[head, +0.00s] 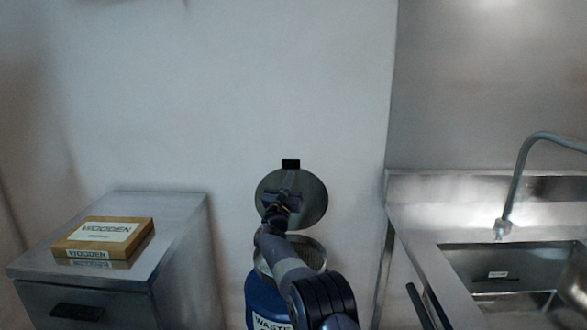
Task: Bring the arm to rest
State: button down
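My arm reaches up from the bottom middle of the head view. My gripper (287,183) is at its far end, in front of the round grey lid (314,205) of a blue waste bin (258,298). The lid stands upright, with the bin's open rim (318,249) below it. My arm hides part of the rim and the bin's right side. The gripper is small and dark against the lid. I cannot tell whether its fingers are open or shut, or whether it touches the lid.
A steel cabinet (175,215) on the left bears a box labelled WOODEN (105,240). On the right is a steel counter (420,225) with a sink (510,262) and a curved tap (519,170). A pale wall (230,90) stands behind the bin.

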jog(key=s+f+b, duration=0.3)
jog(key=s+b, duration=0.2)
jog(key=s, duration=0.1)
jog(key=shift+s+f+b, duration=0.15)
jog(key=shift+s+b, duration=0.05)
jog(key=shift+b, duration=0.15)
